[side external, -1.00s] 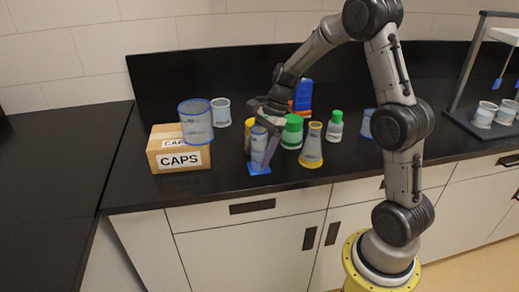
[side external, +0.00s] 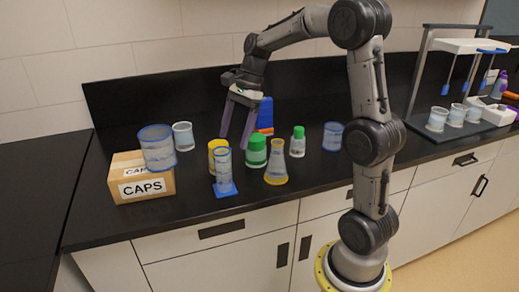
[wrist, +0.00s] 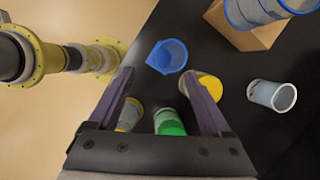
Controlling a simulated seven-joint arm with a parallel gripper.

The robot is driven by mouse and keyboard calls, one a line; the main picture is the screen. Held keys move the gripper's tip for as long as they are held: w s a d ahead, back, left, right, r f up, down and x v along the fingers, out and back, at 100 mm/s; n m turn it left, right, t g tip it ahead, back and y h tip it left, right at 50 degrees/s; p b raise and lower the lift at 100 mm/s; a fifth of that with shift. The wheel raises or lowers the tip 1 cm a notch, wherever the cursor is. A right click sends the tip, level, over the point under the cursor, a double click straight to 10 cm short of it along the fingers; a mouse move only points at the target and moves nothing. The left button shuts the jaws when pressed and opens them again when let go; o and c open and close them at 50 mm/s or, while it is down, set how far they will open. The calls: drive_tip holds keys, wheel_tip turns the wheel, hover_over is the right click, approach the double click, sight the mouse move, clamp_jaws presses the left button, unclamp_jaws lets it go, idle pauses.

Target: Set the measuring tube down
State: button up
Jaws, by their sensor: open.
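The measuring tube (side external: 224,172) is a clear cylinder with a blue foot. It stands upright on the black counter near its front edge. In the wrist view I look down on its blue-rimmed open top (wrist: 167,57), beyond my fingertips. My gripper (side external: 236,141) is open and empty, raised above and behind the tube, with the purple fingers pointing down. In the wrist view the two fingers (wrist: 158,73) are spread apart with nothing held between them.
Close around the tube stand a yellow container (side external: 217,154), a green-capped bottle (side external: 256,152) and a yellow-based flask (side external: 276,163). A smaller green-capped bottle (side external: 298,143) is to the right. A CAPS box (side external: 145,188) with a blue-rimmed beaker (side external: 158,150) is left.

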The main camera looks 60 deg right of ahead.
drive_tip(key=s+a+n+t+h, duration=0.2)
drive_tip(key=s+a+n, duration=0.4)
drive_tip(key=s+n, duration=0.4)
drive_tip(key=s+a+n+t+h, duration=0.1)
drive_tip(key=s+a+n, duration=0.5)
drive_tip(key=s+n, duration=0.3)
drive_tip(key=shift+s+r+n+t+h, duration=0.4)
drive_tip(key=shift+r+n, duration=0.05)
drive_tip(key=shift+n, duration=0.65)
